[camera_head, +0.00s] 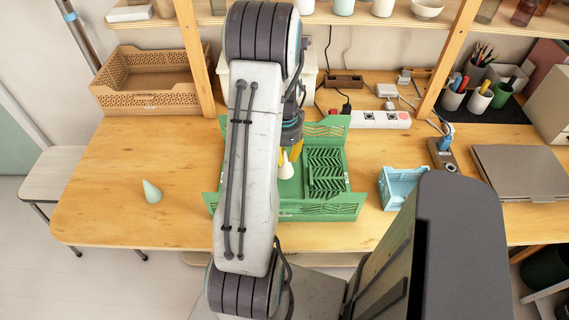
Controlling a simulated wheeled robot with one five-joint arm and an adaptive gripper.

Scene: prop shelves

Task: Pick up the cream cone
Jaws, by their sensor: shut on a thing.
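The cream cone (285,167) is near the middle of the view, over the green crate (340,208). My gripper (287,155) is just above it, with its yellow fingers around the cone's upper part, shut on it. The cone looks upright. I cannot tell whether the cone's base touches the crate floor.
A light blue basket (400,186) is right of the crate. A power strip (375,119) and a closed laptop (532,172) lie further right. Wooden shelf posts stand behind.

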